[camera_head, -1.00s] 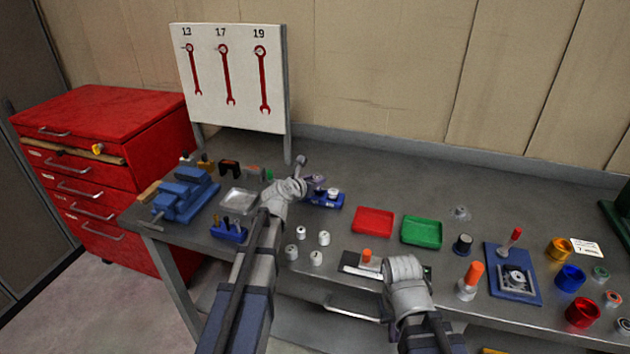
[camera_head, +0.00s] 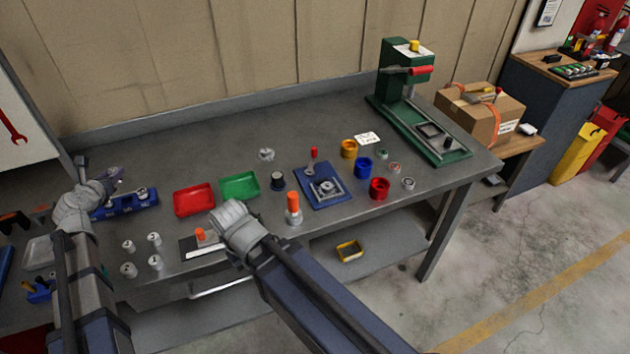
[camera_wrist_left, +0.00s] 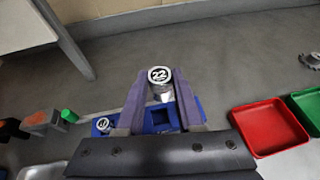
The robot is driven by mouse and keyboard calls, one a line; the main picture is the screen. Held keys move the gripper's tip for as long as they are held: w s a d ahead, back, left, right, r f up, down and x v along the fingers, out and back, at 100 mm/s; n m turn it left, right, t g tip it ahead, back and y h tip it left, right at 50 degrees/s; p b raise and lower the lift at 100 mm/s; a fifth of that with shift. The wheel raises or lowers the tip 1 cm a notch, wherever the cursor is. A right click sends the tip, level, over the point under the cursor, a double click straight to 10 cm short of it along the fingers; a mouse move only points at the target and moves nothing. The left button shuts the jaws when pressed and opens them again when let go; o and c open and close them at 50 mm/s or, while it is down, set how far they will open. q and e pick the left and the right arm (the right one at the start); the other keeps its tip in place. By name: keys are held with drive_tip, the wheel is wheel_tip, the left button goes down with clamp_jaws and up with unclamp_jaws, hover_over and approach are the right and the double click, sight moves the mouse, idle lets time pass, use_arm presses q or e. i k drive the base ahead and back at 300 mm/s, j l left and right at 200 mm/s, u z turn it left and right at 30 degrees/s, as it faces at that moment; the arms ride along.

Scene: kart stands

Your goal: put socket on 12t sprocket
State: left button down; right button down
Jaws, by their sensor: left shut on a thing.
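My left gripper (camera_head: 112,181) is shut on a silver socket marked 22, which shows between the purple fingers in the left wrist view (camera_wrist_left: 160,80). The gripper is over the blue socket rack (camera_head: 125,207), where another socket (camera_wrist_left: 103,124) stands in the rack. A grey toothed wheel that looks like a sprocket (camera_head: 266,154) lies on the bench behind the green tray; it shows partly at the right edge of the left wrist view (camera_wrist_left: 311,61). I cannot read a tooth count. My right gripper (camera_head: 236,222) is near the front edge; its fingers are hidden.
Red (camera_head: 194,200) and green (camera_head: 239,186) trays lie right of the rack. A blue mat (camera_head: 322,196) with a metal part, an orange-topped bottle (camera_head: 293,208) and coloured cups (camera_head: 363,168) are farther right. A green press (camera_head: 420,115) stands at the right end. The back middle is clear.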

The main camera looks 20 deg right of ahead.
sight(327, 186)
drive_tip(key=k+l+z, duration=0.25)
drive_tip(key=l, duration=1.2)
drive_tip(key=l+z, duration=0.25)
drive_tip(key=l, duration=1.2)
